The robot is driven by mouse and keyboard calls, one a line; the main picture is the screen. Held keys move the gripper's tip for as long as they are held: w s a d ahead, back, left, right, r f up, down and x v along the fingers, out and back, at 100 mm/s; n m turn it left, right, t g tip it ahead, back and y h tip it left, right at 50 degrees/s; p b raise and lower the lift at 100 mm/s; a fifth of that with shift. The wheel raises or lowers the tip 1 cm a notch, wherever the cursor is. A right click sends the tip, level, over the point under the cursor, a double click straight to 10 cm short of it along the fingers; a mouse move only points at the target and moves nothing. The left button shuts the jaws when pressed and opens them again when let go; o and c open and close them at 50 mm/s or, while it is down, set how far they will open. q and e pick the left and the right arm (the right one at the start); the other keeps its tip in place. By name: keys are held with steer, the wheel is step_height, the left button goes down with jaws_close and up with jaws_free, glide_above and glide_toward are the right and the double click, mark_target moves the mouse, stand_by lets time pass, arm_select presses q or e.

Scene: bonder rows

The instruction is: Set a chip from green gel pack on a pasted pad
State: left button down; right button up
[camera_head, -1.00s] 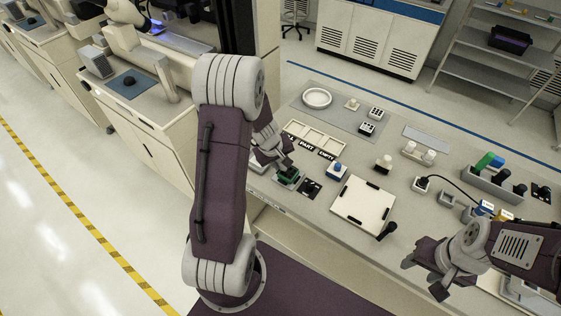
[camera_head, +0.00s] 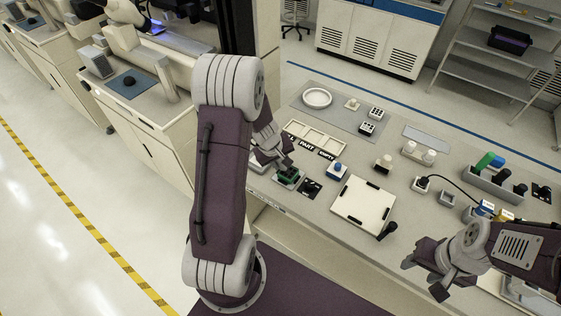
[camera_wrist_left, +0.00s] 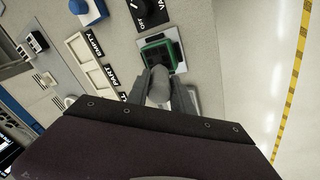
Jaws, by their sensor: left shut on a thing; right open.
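The green gel pack (camera_head: 289,178) is a small green-framed square with a dark inside, near the front left edge of the bench. In the left wrist view the green gel pack (camera_wrist_left: 176,44) lies just beyond the fingertips. My left gripper (camera_head: 284,167) is over the pack and shut on a pale grey rounded tool (camera_wrist_left: 158,86). The tool's tip, and whether a chip is on it, cannot be made out. A white square board (camera_head: 363,205) with black marks lies to the right. No pasted pad can be made out. My right gripper (camera_head: 424,272) is open and empty near the front edge.
A black switch plate (camera_head: 310,188) and a blue-topped block (camera_head: 337,171) stand close right of the pack. A labelled pale tray (camera_head: 316,138) lies behind. A grey bin (camera_head: 492,184) with coloured items stands at right. The bench's front edge is close.

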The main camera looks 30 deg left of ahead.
arm_select(q)
step_height(320, 180, up, 7)
steer(key=p, duration=0.6)
steer(key=shift+p, duration=0.35)
steer(key=shift+d+f, duration=0.1)
